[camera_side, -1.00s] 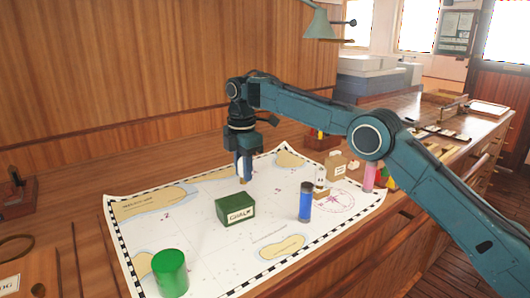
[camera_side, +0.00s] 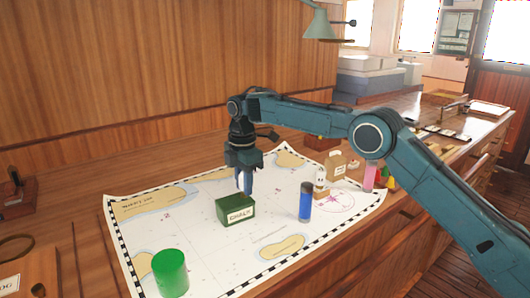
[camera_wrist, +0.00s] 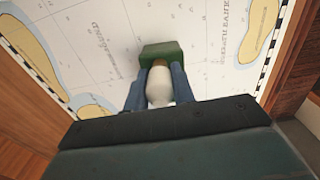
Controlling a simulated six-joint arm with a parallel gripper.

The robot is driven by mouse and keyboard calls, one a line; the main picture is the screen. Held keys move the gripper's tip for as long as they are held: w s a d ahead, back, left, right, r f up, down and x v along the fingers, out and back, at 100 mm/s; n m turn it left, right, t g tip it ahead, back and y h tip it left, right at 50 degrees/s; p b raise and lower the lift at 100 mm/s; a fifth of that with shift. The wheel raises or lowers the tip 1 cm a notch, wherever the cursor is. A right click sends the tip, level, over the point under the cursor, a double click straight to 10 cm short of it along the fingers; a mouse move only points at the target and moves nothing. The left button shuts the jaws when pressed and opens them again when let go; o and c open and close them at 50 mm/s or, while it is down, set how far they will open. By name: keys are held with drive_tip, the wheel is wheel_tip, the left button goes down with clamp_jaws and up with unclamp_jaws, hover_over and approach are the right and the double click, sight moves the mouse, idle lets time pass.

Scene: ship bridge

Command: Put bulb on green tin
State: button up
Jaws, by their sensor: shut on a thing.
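My gripper (camera_side: 244,187) is shut on the bulb and points down over the chart, just behind the chalk box. In the wrist view the white bulb (camera_wrist: 160,88) sits between the two blue fingers, with a brownish end toward the fingertips. In the side view the fingers mostly hide the bulb. The green tin (camera_side: 170,274) is a bright green cylinder standing upright at the chart's front left corner, well apart from my gripper. It does not show in the wrist view.
A dark green chalk box (camera_side: 236,210) stands close in front of my gripper; it also shows in the wrist view (camera_wrist: 160,49). A blue jar (camera_side: 305,202), a small white figure (camera_side: 320,182) and a pink cylinder (camera_side: 369,178) stand to the right. The chart (camera_side: 200,245) is bare between box and tin.

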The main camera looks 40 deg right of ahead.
drive_tip(key=o, duration=1)
drive_tip(key=shift+c, duration=0.2)
drive_tip(key=shift+r, duration=0.1)
drive_tip(key=shift+r, duration=3.75)
